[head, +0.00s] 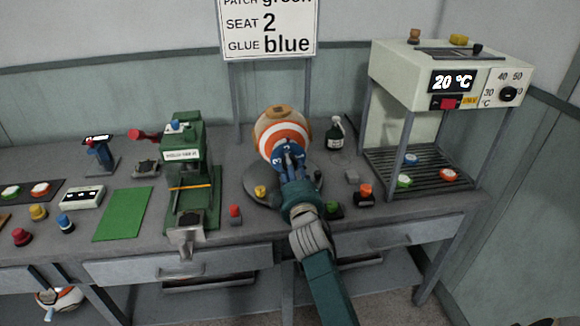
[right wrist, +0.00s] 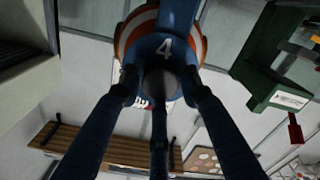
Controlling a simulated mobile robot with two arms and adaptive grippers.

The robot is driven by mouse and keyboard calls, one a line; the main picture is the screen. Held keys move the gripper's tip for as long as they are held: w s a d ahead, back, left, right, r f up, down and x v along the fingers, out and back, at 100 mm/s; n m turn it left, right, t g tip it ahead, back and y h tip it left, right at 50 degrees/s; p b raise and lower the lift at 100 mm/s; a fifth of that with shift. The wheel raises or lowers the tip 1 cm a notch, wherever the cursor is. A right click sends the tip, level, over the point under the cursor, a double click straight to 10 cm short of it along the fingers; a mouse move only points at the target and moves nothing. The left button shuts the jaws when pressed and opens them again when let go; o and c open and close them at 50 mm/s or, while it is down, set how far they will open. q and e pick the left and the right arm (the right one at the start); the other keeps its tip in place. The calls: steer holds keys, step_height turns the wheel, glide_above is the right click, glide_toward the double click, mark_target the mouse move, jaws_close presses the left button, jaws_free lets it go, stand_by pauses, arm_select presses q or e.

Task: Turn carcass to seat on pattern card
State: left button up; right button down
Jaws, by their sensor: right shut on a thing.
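The carcass (head: 282,130) is a round ball with orange and white bands, a tan top and a blue numbered front. It sits over a round grey base (head: 258,183) on the bench. My right gripper (head: 289,152) is shut on the carcass's blue front, and its fingers hide part of it. In the right wrist view, the fingers (right wrist: 160,85) close around a rounded grey part below a white "4" on the blue area (right wrist: 165,47). The card (head: 268,28) behind reads "SEAT 2" and "GLUE blue"; its top line is cut off. My left gripper is out of view.
A green press (head: 186,165) stands left of the carcass. A dark bottle (head: 336,133) stands to its right. A warming rack (head: 425,168) reading 20 °C holds several coloured discs. Red (head: 235,214) and orange (head: 365,192) buttons sit near the bench front.

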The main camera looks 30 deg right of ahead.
steer(key=shift+f+m, duration=0.2)
steer(key=shift+m, duration=0.3)
steer(key=c, duration=1.2)
jaws_free()
steer(key=shift+d, duration=0.1)
steer(key=v, duration=0.7)
steer(key=shift+s, duration=0.3)
